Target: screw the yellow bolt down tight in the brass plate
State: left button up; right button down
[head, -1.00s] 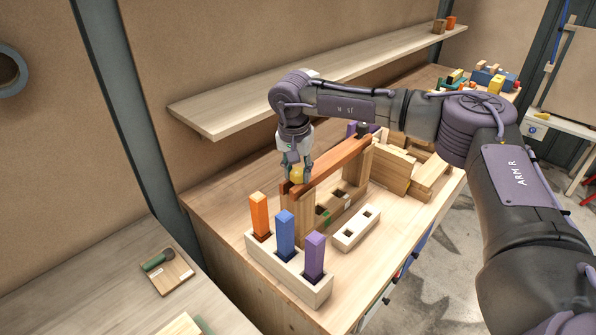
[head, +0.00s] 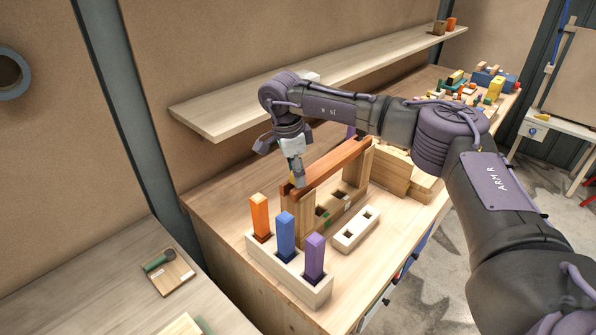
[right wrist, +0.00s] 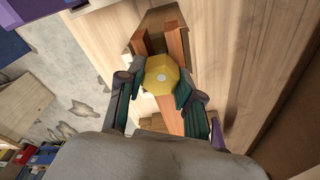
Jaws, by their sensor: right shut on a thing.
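The yellow bolt (right wrist: 161,76) has a faceted head with a pale dot in its middle. In the right wrist view it sits between the two fingers of my right gripper (right wrist: 156,88), which is shut on it. In the head view the right gripper (head: 297,181) points down at the near end of the reddish-brown wooden bar (head: 337,162), and hides most of the bolt. The bolt's shank is hidden under its head, and I cannot make out the brass plate. My left gripper is not in view.
The bar rests on wooden uprights on the workbench (head: 215,205). A pale block with orange, blue and purple pegs (head: 285,276) stands in front. A pale two-hole block (head: 356,230) lies to the right. A wall shelf (head: 230,118) runs behind the arm.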

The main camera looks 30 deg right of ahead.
jog(key=shift+s+a+f, duration=0.1)
jog(key=shift+f, duration=0.15)
jog(key=m, duration=0.3)
jog(key=m+p, duration=0.1)
jog(key=m, duration=0.2)
jog(key=shift+g+y, duration=0.3)
jog(key=shift+g, duration=0.1)
jog(key=shift+a+f+m, duration=0.1)
jog(key=shift+f+m, duration=0.05)
jog(key=shift+m, duration=0.95)
jog(key=c, duration=0.6)
grip_release()
jog(key=shift+w, duration=0.3)
jog(key=shift+r, duration=0.25)
notch_tip(320, 180, up, 12)
jog(key=w, duration=0.1)
jog(key=shift+w+a+f, duration=0.25)
jog(key=shift+a, duration=0.15)
